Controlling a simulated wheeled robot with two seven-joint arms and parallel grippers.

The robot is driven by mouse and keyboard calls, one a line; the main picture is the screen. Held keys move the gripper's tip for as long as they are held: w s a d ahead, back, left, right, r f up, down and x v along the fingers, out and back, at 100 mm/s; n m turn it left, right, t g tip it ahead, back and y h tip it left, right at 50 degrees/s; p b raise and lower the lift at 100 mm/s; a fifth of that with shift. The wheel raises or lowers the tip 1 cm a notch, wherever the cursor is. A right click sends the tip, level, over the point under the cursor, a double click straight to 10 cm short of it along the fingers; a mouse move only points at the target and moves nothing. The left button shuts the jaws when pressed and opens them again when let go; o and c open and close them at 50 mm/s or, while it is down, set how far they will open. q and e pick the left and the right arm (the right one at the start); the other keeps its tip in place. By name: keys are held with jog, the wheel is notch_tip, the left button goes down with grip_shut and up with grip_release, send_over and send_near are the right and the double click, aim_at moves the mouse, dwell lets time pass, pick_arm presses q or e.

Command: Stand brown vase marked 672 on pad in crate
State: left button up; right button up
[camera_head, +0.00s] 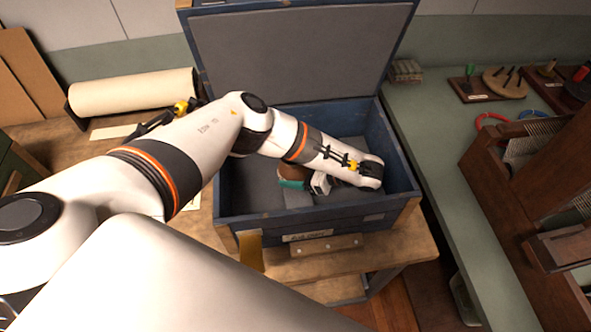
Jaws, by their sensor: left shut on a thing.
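The blue crate (275,217) stands open on a wooden table, its lid raised at the back. My left arm reaches over the crate from the left. My left gripper (316,185) is low inside it, shut on a brown vase (290,172) with a teal band. The arm and wrist cover part of the vase, and no number is readable on it. I cannot tell whether the vase touches the crate floor. A lighter grey patch, perhaps the pad (298,199), shows below the gripper. My right gripper is not in view.
A roll of cream paper (130,92) lies on the table at the left. The raised lid (300,55) closes off the back. At the right, a green counter (440,150) holds a wooden loom-like frame (530,180) and small boards with pegs. The crate's left floor shows bare grey lining.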

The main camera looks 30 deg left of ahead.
aim_at(307, 171)
pick_arm(q)
jog(key=shift+f, duration=0.15)
jog(key=o, duration=1.1)
jog(key=shift+d+r, duration=0.2)
jog(key=shift+r, duration=0.1)
jog(key=v, duration=0.7)
jog(key=shift+b, duration=0.3)
